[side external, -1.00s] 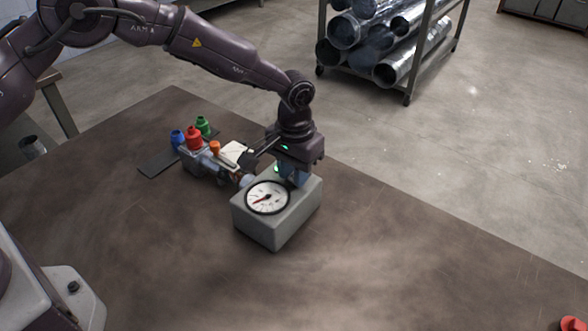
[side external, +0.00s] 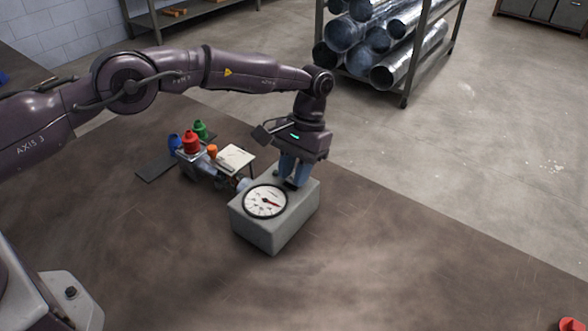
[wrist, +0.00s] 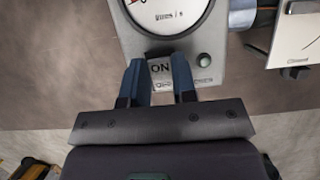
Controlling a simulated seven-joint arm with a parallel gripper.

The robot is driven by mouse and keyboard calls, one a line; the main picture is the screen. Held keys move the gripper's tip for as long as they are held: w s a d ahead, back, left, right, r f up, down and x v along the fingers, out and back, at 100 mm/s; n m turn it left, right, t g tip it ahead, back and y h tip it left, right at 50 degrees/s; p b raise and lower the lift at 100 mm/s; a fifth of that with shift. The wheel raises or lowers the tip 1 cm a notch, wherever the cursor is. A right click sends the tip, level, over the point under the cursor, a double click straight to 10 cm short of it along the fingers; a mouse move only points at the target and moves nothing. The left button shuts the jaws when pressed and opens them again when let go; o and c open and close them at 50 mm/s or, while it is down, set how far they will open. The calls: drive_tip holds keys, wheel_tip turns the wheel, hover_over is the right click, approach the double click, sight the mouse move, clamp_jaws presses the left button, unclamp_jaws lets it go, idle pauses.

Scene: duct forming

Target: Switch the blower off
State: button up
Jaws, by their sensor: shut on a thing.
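The blower is a grey box (side external: 274,226) on the brown table with a round white dial (side external: 265,202) on top. Its red needle points to the lower right. My gripper (side external: 294,178) is over the box's back right part, fingers reaching down to its top. In the wrist view my blue fingers (wrist: 157,72) stand either side of a small switch (wrist: 160,68) marked ON and are shut on it. The switch's lower part lies between the fingers; in the side view they hide it.
Left of the box stand a pipe fitting, a white plate (side external: 235,158), and red (side external: 191,142), green (side external: 200,130) and blue caps or bottles. A rack of metal ducts (side external: 390,45) stands behind.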

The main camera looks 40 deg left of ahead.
drive_tip(key=o, duration=0.9)
drive_tip(key=shift+r, duration=0.1)
drive_tip(key=shift+w+r, duration=0.2)
drive_tip(key=shift+r, duration=0.15)
drive_tip(key=r, duration=0.9)
drive_tip(key=shift+w, duration=0.35)
